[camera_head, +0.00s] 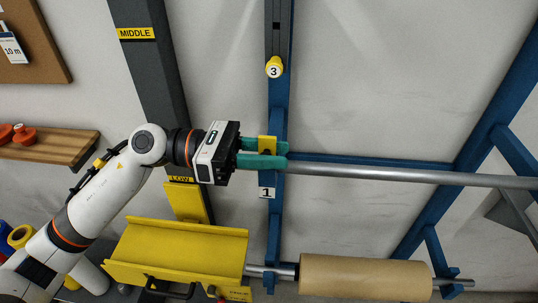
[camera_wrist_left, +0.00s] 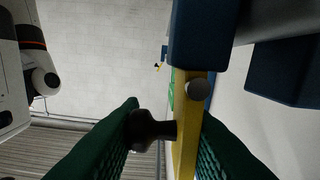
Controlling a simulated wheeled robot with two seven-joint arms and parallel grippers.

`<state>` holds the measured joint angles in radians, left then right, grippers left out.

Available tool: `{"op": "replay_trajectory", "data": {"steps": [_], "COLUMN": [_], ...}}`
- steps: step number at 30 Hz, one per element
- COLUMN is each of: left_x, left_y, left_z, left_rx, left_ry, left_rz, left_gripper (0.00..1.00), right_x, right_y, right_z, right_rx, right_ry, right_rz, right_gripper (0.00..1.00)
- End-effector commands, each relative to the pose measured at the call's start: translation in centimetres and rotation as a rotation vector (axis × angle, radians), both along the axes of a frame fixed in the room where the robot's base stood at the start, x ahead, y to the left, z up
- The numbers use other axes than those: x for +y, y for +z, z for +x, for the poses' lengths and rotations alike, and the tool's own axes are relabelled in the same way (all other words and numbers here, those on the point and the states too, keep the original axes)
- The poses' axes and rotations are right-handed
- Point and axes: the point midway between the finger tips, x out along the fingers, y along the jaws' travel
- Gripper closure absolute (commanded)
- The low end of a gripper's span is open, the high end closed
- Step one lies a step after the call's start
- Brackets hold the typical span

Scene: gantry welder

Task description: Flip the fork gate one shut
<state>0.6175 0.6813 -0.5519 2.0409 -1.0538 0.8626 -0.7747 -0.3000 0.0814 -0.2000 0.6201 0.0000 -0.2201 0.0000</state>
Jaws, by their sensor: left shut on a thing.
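The fork gate one is a yellow bar (camera_head: 267,142) on the blue upright, just above the plate marked 1 (camera_head: 267,192). In the left wrist view the yellow bar (camera_wrist_left: 187,135) runs down from a dark blue block, with a round grey pin (camera_wrist_left: 199,90) near its top. A black knob (camera_wrist_left: 145,130) sticks out from its side. My left gripper (camera_head: 281,155) has its green fingers on either side of the knob and bar, shut on the gate. The fingers partly hide the gate, and I cannot tell whether it is fully across the fork.
A long silver bar (camera_head: 400,175) runs right from beside my left fingers. A brown roll (camera_head: 365,277) hangs on a lower bar. A yellow trough (camera_head: 180,255) is below my left arm.

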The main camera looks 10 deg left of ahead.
Motion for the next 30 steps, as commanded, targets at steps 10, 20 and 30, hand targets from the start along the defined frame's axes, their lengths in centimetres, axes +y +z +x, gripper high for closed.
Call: {"op": "replay_trajectory", "data": {"steps": [10, 20, 30], "left_x": [-0.14, -0.15, -0.07], "left_y": [-0.29, -0.25, -0.05], "left_z": [-0.11, -0.11, 0.07], "left_rx": [0.086, 0.088, 0.084], "left_ry": [-0.012, -0.012, -0.006], "left_rz": [0.008, 0.008, 0.003], "left_gripper": [0.94, 0.94, 0.56], "right_x": [0.19, 0.24, 0.24], "right_y": [-0.1, -0.1, -0.08], "right_z": [0.0, 0.0, -0.01], "right_rx": [-0.001, 0.0, 0.0], "right_ry": [-0.001, -0.001, -0.001], "right_rz": [0.002, 0.003, 0.003], "right_gripper": [0.64, 0.64, 0.64]}}
